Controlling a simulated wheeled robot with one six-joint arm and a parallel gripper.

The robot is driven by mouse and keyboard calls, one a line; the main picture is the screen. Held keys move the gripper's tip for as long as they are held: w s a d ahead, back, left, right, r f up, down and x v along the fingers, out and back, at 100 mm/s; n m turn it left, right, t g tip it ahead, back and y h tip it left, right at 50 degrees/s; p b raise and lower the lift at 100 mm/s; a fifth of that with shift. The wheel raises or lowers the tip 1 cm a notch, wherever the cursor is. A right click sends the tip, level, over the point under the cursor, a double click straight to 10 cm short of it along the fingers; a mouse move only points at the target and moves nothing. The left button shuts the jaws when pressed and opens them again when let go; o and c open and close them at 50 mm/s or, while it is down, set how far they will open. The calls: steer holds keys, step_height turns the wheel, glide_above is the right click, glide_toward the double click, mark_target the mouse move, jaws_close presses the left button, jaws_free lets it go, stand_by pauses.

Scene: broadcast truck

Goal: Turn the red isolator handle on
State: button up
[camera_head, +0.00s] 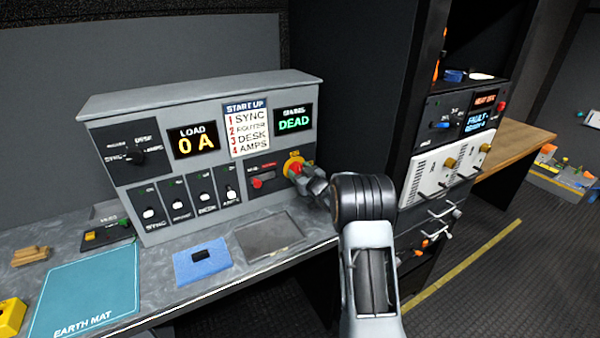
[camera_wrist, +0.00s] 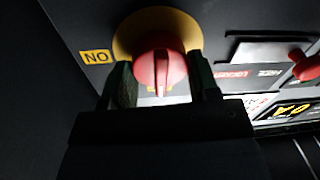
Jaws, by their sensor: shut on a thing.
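The red isolator handle (camera_head: 297,168) sits on a yellow disc at the right end of the grey console's front panel. In the wrist view the red handle (camera_wrist: 157,68) stands between the two fingers of my gripper (camera_wrist: 160,85), which is shut on it. A yellow label (camera_wrist: 96,57), reading as "NO" in this turned view, lies left of the disc. Another yellow patch below the handle is mostly hidden. In the head view my gripper (camera_head: 304,177) partly covers the handle.
A smaller red knob (camera_head: 257,183) is left of the handle. The console displays read "LOAD 0 A" (camera_head: 194,140) and "DEAD" (camera_head: 294,119). A start-up list (camera_head: 246,128) hangs between them. A rack (camera_head: 455,140) stands close right of my arm. A blue pad (camera_head: 203,262) lies on the bench.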

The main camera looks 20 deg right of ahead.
steer(key=m, duration=0.4)
steer(key=shift+b, duration=0.3)
steer(key=m, duration=0.5)
steer(key=shift+d+f+t, duration=0.1)
steer(key=shift+t, duration=0.2)
steer(key=m, duration=0.4)
steer(key=shift+m+h, duration=0.3)
steer(key=shift+m, duration=0.1)
steer(key=shift+f+m, duration=0.1)
steer(key=shift+m, duration=2)
steer(key=shift+m+h, duration=0.3)
steer(key=o, duration=0.9)
steer(key=shift+s, duration=0.15)
